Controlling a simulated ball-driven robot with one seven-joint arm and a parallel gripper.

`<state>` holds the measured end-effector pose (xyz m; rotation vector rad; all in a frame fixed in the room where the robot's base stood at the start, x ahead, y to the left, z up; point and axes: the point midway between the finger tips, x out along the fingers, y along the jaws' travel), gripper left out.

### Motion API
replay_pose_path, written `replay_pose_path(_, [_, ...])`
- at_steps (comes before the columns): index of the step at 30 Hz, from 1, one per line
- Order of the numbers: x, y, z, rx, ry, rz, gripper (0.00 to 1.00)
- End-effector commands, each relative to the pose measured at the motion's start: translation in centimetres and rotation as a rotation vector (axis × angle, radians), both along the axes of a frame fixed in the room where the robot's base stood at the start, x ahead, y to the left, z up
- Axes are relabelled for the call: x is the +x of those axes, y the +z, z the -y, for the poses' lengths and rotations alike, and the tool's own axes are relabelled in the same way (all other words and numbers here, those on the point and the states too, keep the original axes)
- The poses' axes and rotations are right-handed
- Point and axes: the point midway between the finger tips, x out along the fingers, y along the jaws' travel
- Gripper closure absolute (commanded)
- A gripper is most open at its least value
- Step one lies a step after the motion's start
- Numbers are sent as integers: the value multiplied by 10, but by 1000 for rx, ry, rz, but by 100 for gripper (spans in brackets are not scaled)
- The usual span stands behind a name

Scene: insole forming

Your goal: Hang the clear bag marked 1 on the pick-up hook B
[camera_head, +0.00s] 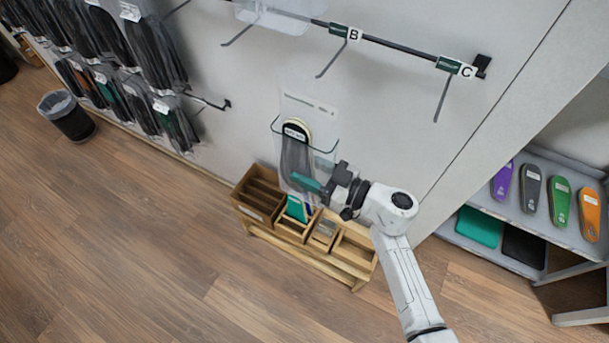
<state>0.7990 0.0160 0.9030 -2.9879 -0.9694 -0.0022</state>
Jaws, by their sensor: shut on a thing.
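A clear bag (297,158) with dark insoles and a pale label inside shows in the head view, in front of the wall and above the wooden boxes. The mark on it is too small to read. My gripper (310,184) is at the bag's lower right, shut on the bag, with its teal fingers across it. The fingers hide part of the bag. Hook B (331,61) juts from the wall rail up and to the right of the bag, under a tag marked B (353,34). Hook B is bare, and the bag is well below it.
Hook C (441,100) is bare at the right. A left hook (240,34) is near another clear bag (275,14), cut off at the top. Wooden boxes (258,190) stand below. A shelf (535,228) with coloured insoles is right. Left floor is mostly clear.

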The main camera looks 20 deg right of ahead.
Motion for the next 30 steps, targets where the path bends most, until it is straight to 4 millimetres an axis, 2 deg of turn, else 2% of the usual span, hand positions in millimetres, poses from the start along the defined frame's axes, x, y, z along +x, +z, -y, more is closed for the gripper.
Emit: replay_pose_path(30, [29,-8,40,1,1,-1,81])
